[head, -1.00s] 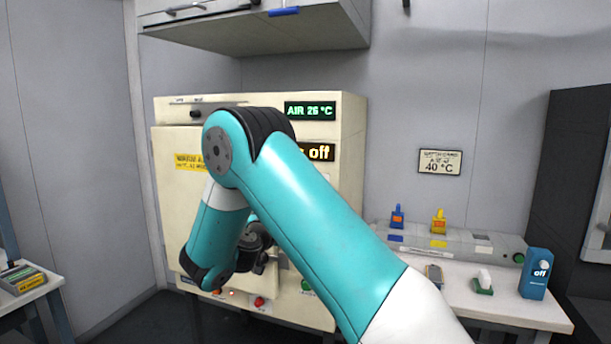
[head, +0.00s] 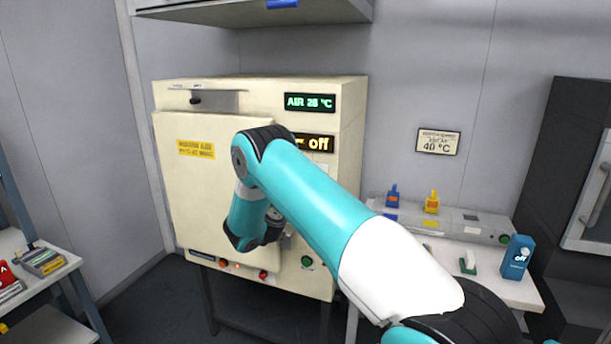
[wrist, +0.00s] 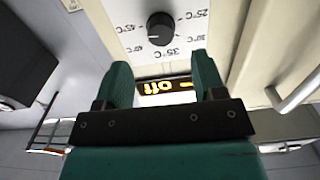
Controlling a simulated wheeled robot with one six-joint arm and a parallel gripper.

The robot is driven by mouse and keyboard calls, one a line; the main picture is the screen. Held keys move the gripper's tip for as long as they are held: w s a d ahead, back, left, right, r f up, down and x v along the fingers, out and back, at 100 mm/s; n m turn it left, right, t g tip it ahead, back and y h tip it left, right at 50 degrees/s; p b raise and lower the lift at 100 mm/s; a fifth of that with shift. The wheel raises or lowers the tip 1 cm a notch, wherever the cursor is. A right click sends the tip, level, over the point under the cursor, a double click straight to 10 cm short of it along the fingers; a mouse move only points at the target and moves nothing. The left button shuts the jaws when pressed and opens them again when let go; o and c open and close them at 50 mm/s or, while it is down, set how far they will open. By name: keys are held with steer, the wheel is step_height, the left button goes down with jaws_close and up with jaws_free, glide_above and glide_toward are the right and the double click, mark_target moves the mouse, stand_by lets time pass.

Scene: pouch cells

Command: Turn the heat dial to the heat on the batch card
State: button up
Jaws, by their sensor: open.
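The batch card (head: 438,142) hangs on the back wall in the head view and reads 40 °C. The heat dial (wrist: 161,28) is a round black knob on a white scale in the wrist view, which shows it upside down. Marks around it include 25 °C, 35 °C and 45 °C; I cannot tell its pointer setting surely. My gripper (wrist: 162,78) is open and empty, its two teal fingers short of the knob and apart from it. In the head view my arm hides the dial and the fingertips. The amber display (head: 316,144) reads off.
The cream oven (head: 345,110) has a shut door (head: 180,200) and a green display (head: 310,102) reading AIR 26 °C. A side table (head: 500,288) at right holds small bottles and a blue unit (head: 516,257). Another table stands at left.

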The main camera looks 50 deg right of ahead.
steer(key=p+x, duration=0.2)
steer(key=x, duration=0.4)
steer(key=shift+w+d, duration=0.15)
steer(key=shift+d, duration=0.15)
steer(key=c, duration=0.9)
